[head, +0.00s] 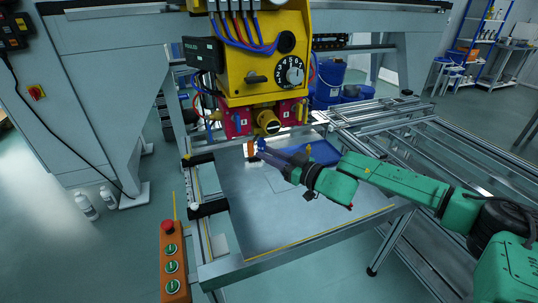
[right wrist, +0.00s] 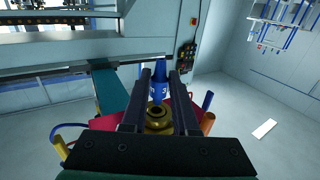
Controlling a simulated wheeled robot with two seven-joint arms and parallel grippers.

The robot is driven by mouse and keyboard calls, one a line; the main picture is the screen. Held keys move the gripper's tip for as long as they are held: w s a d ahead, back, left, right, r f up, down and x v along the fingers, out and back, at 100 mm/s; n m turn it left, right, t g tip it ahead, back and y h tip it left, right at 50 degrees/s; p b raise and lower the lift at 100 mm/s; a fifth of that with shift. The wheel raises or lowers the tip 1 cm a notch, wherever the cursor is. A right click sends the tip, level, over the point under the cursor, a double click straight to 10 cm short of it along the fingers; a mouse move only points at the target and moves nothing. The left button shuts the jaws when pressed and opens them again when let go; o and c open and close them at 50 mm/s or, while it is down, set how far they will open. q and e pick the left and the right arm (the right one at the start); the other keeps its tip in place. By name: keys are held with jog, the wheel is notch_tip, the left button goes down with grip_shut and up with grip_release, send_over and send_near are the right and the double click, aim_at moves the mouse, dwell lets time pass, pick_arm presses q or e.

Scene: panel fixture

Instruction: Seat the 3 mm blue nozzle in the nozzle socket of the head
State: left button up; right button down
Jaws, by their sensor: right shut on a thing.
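The blue nozzle (right wrist: 159,76), marked with a 3, is between the two fingertips of my right gripper (right wrist: 161,76) in the right wrist view. The gripper is shut on it. My right gripper (head: 268,153) is below the socket; the nozzle is too small there to make out clearly. My left gripper is not in view.
Red blocks (head: 238,121) flank the socket, with hoses close by. Under my right gripper is a grey metal table (head: 275,215) with a blue tray (head: 323,152) on it. An orange button box (head: 173,262) stands at the front left. The table's front is clear.

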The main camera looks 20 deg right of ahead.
jog(key=shift+r+p, duration=1.35)
jog(key=shift+r, duration=0.15)
jog(key=c, duration=0.6)
grip_release()
